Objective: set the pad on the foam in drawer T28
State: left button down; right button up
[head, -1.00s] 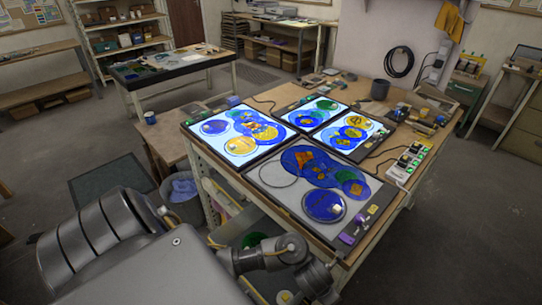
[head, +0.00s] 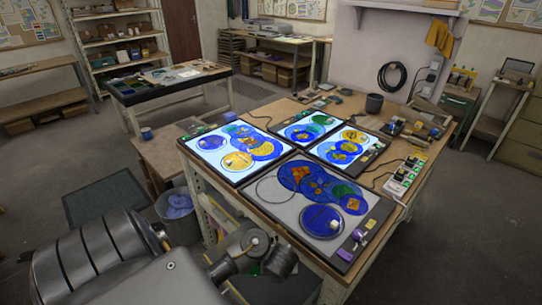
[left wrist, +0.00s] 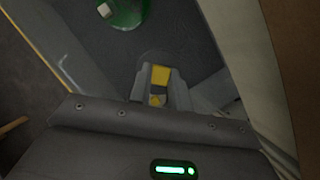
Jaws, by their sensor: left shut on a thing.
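In the left wrist view my left gripper (left wrist: 160,88) is shut on a small yellow block (left wrist: 160,76). A dark, rounded edge shows just beyond the block; I cannot tell clearly whether it is the disc of a pad. Below the fingers lies a dark grey surface (left wrist: 200,45), seemingly the foam in an open drawer. A green disc (left wrist: 127,12) with a pale block on it lies farther along that surface. I cannot read any drawer label. In the head view my left arm reaches down beside the table's near left side, and its gripper is hidden. My right gripper is not in view.
The work table (head: 270,115) carries several light panels with coloured glass discs. A dim panel (head: 270,218) is nearest. A bin with blue cloth (head: 178,207) stands left of the table. In the wrist view, pale drawer walls (left wrist: 235,50) run close to the gripper.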

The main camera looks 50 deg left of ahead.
pick_arm(q)
notch_tip(320, 180, down, 13)
jog(key=b, duration=1.1)
jog(key=shift+f, duration=0.3)
jog(key=shift+w, duration=0.2)
jog(key=w+b, duration=0.1)
jog(key=w, duration=0.3)
jog(key=shift+s+f+b, duration=0.15)
jog(key=shift+f+b, duration=0.5)
jog(key=shift+f, duration=0.1)
jog(key=shift+r, duration=0.15)
jog(key=shift+f, duration=0.2)
jog(key=c, duration=1.3)
grip_release()
